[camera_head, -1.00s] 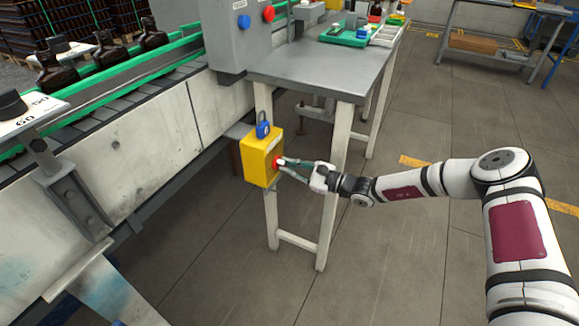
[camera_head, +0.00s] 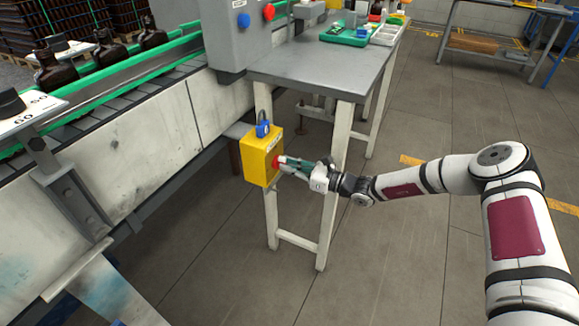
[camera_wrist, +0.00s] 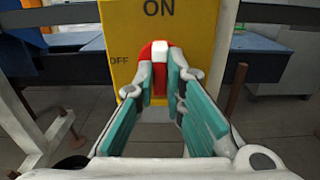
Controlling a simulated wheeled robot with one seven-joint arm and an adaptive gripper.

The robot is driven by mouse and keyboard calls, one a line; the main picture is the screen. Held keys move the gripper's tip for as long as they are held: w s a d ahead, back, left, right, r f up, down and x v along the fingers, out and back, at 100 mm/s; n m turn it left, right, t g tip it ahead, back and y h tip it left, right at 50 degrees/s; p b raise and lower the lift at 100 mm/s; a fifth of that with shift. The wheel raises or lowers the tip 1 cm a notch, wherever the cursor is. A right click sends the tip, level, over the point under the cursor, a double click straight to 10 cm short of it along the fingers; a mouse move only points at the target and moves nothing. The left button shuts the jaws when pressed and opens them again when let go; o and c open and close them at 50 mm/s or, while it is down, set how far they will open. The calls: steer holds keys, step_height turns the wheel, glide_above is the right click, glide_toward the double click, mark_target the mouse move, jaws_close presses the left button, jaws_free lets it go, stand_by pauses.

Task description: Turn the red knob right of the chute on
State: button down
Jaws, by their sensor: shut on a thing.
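The red knob (camera_head: 276,162) sits on the right face of a yellow switch box (camera_head: 258,160) by the leg of the grey-topped table. In the wrist view the knob (camera_wrist: 159,78) has a white mark on its upper end, and its grip stands about upright, pointing towards the "ON" label. "OFF" is printed to its left on the yellow box (camera_wrist: 190,18). My gripper (camera_head: 282,163) is at the knob. In the wrist view the two teal-padded fingers of my gripper (camera_wrist: 160,88) stand left and right of the knob's grip, shut on it. The fingers partly hide the knob's sides.
A blue part (camera_head: 263,130) sits on top of the yellow box. The grey table (camera_head: 318,72) stands above and behind the box. A conveyor (camera_head: 110,85) with amber bottles (camera_head: 105,51) runs at left. The floor right of the table is clear around my arm.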

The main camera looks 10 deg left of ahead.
steer(key=shift+f, duration=0.1)
steer(key=c, duration=1.7)
jaws_free()
steer(key=shift+o, duration=0.2)
steer(key=shift+d, duration=0.15)
steer(key=v, duration=1.1)
steer(key=shift+s+d, duration=0.15)
steer(key=shift+d, duration=0.25)
